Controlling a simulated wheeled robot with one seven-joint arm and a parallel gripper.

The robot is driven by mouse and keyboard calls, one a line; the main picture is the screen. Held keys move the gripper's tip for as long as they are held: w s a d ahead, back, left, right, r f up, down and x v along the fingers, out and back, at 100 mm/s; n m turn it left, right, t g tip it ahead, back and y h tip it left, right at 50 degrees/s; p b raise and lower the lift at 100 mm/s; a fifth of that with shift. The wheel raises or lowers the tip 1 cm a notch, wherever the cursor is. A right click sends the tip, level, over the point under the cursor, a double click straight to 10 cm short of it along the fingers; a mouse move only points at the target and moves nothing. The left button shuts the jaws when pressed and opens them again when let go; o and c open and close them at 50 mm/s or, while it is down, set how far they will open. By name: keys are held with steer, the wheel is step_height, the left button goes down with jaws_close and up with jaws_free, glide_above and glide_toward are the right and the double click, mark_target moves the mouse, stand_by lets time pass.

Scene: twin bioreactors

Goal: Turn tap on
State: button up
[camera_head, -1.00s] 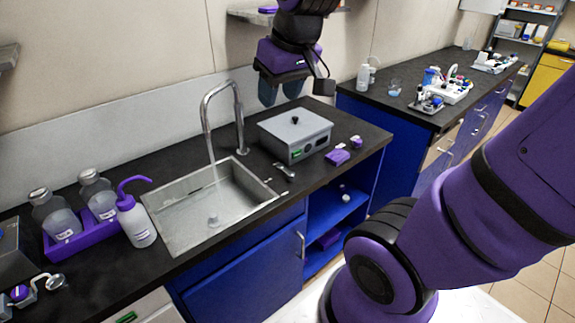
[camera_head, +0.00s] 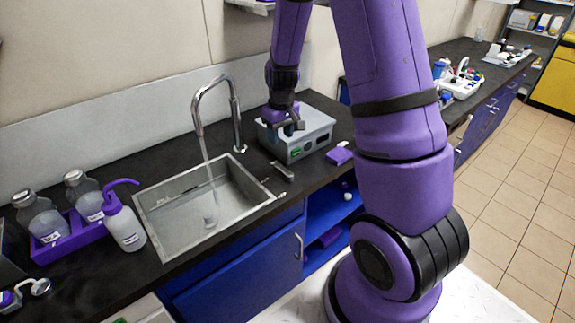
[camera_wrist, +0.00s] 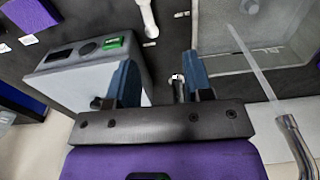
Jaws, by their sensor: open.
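The tap (camera_head: 220,105) is a tall curved metal spout behind the sink; its end also shows at the lower right of the wrist view (camera_wrist: 296,145). A thin pale line, like a water stream (camera_wrist: 250,60), runs from the spout into the sink basin (camera_head: 175,225). A small metal lever (camera_head: 282,171) lies on the counter right of the sink; it also shows at the top of the wrist view (camera_wrist: 148,18). My gripper (camera_head: 286,130) is open and empty by the grey box, right of the tap. A small metallic part (camera_wrist: 178,78) shows between its blue fingers (camera_wrist: 158,72); I cannot tell what it is.
The grey box (camera_head: 312,143) stands right of the tap, close to my gripper. A purple block (camera_head: 339,156) lies right of it. A wash bottle (camera_head: 123,225) and a purple rack (camera_head: 68,243) with bottles stand left of the sink. Dark counter (camera_head: 150,168) is free behind the sink.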

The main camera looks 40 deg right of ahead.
glide_toward(285, 171)
step_height(285, 171, down, 9)
steer(key=shift+w+r, duration=0.15)
stand_by(0.5)
jaws_close()
